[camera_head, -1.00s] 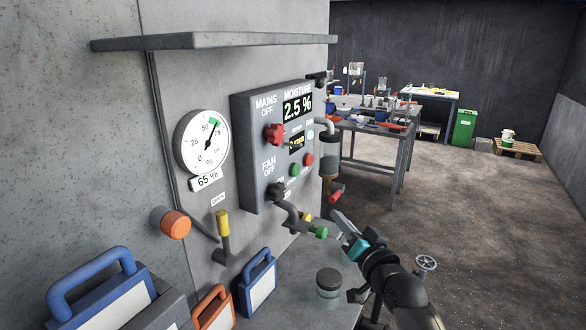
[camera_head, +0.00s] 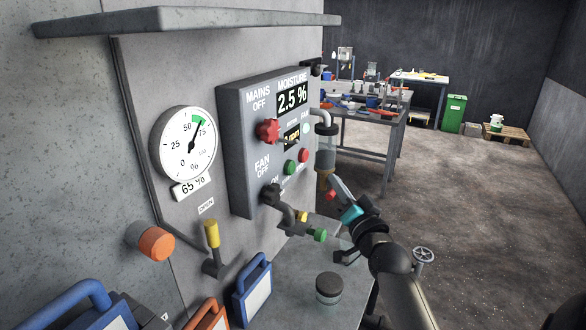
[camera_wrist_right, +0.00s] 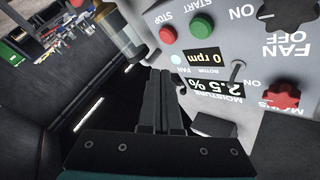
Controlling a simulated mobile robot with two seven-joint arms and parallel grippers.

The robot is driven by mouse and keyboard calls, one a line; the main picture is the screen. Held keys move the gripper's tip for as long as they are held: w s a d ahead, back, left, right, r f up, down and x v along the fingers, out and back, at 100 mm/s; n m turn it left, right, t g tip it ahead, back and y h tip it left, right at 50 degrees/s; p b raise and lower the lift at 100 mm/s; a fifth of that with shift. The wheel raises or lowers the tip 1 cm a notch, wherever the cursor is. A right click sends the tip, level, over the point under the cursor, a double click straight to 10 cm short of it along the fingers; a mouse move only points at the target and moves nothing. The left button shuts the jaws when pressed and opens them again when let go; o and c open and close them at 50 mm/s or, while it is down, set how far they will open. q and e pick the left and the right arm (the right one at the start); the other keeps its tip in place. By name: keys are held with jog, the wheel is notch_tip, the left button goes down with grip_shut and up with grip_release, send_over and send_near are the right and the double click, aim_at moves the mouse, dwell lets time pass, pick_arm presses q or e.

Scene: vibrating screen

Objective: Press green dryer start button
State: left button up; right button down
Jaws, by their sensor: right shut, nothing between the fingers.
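The green start button (camera_head: 290,167) sits on the grey control box, just left of the red stop button (camera_head: 303,155). In the right wrist view the green button (camera_wrist_right: 201,28) is under an upside-down START label, with the red stop button (camera_wrist_right: 167,35) beside it. My right gripper (camera_head: 336,182) is shut and empty, to the right of the box and a little lower than the button. In the wrist view its fingertips (camera_wrist_right: 158,73) are apart from the green button. My left gripper is not in view.
A glass cylinder (camera_head: 326,150) with pipework stands between the box and my right gripper. Red (camera_head: 268,131) and black (camera_head: 270,195) knobs stick out of the box. A green-ended valve (camera_head: 319,235) and a dark-lidded jar (camera_head: 329,287) are below. Open floor lies to the right.

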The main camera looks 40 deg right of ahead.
aim_at(290, 167)
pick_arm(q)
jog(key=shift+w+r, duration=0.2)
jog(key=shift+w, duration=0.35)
pick_arm(e)
jog(key=w+a, duration=0.3)
jog(key=w, duration=0.3)
jog(key=shift+w+a, duration=0.25)
jog(key=shift+w, duration=0.05)
pick_arm(q)
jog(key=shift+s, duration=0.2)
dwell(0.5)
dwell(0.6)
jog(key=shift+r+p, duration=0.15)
jog(key=shift+p, duration=0.15)
pick_arm(e)
jog(key=shift+w+a, duration=0.2)
jog(key=shift+w, duration=0.15)
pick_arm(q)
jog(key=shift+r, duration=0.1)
pick_arm(e)
jog(key=shift+w+a, duration=0.2)
jog(key=shift+w, duration=0.25)
dwell(0.4)
jog(key=shift+s, duration=0.1)
pick_arm(q)
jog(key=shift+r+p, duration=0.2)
jog(key=shift+p, duration=0.1)
pick_arm(e)
jog(key=shift+s+d, duration=0.4)
jog(key=shift+s, duration=0.35)
